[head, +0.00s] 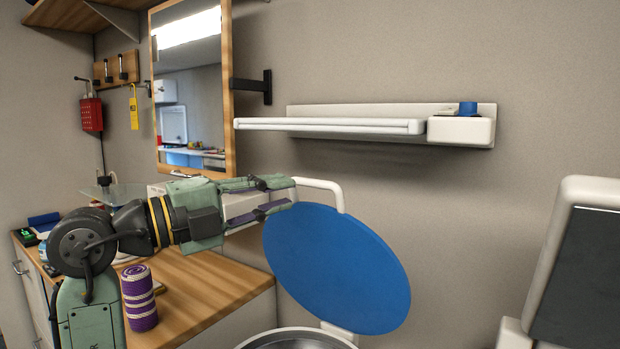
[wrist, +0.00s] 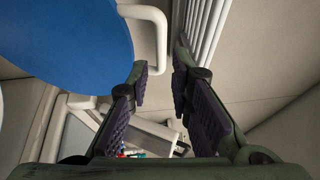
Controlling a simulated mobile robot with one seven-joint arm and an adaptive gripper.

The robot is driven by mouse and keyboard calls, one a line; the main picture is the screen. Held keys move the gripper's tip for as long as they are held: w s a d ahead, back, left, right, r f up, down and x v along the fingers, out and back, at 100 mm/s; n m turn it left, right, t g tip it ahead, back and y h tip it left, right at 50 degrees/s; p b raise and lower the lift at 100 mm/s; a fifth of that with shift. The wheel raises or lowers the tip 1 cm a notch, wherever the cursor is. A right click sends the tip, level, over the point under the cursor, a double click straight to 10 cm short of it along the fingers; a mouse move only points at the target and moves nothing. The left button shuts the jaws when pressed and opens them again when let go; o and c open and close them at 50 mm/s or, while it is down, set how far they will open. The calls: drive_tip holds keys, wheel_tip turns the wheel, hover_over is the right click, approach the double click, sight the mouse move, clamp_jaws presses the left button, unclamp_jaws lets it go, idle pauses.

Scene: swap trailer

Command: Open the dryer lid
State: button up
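The dryer lid (head: 335,268) is a large blue disc. It stands raised and tilted above the round metal-rimmed opening of the dryer (head: 300,337), joined near its lower edge by a white hinge piece. A white bent handle (head: 330,184) sticks up at the lid's top edge. The lid (wrist: 60,40) and handle (wrist: 160,42) also show in the wrist view. My gripper (head: 293,194) is open beside the handle, fingers apart. In the wrist view, the handle appears in the gap between the fingertips, with no finger visibly closed on it.
A white folded wall rack (head: 330,126) with a blue knob is above the handle. A wooden counter (head: 215,285) with a purple striped roll (head: 139,298) lies below my arm. A white-framed dark panel (head: 580,270) stands at the right. Bare wall lies between lid and panel.

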sight(311, 185)
drive_tip(key=p+x, duration=0.2)
drive_tip(key=x, duration=0.5)
drive_tip(key=shift+w+d, duration=0.25)
drive_tip(key=shift+c, duration=0.2)
clamp_jaws()
